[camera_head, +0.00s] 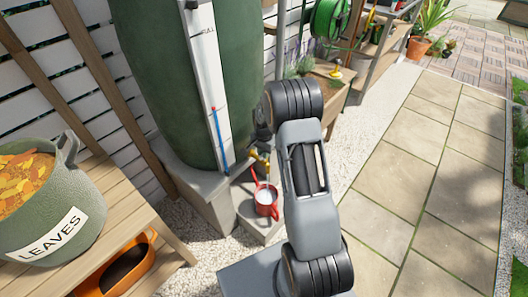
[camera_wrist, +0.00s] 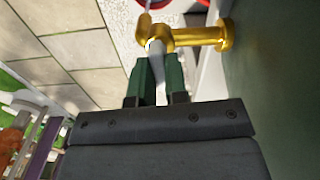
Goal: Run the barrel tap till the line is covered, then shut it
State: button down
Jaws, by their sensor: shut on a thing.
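The dark green barrel (camera_head: 165,85) stands on a grey block, with a white gauge strip (camera_head: 207,75) marked FULL and a blue column topped by red. Its brass tap (camera_head: 259,158) is low on the right side, partly behind my arm. A red can (camera_head: 266,203) stands below the tap; its inside looks pale, and I cannot make out a line or water level. In the wrist view, my gripper (camera_wrist: 160,80) is shut on the grey tap lever (camera_wrist: 155,53), beside the brass tap body (camera_wrist: 205,36). My fingertips are hidden in the head view.
A wooden bench (camera_head: 120,205) at the left holds a LEAVES tub (camera_head: 50,205), with an orange container (camera_head: 115,265) beneath. A wooden planter (camera_head: 335,85) and green hose reel (camera_head: 328,18) stand behind. The paved path (camera_head: 400,160) at the right is clear.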

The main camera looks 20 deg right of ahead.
jog(key=shift+m, duration=0.6)
jog(key=c, duration=1.1)
grip_release()
jog(key=shift+c, duration=0.2)
notch_tip(320, 180, up, 14)
jog(key=p, duration=0.2)
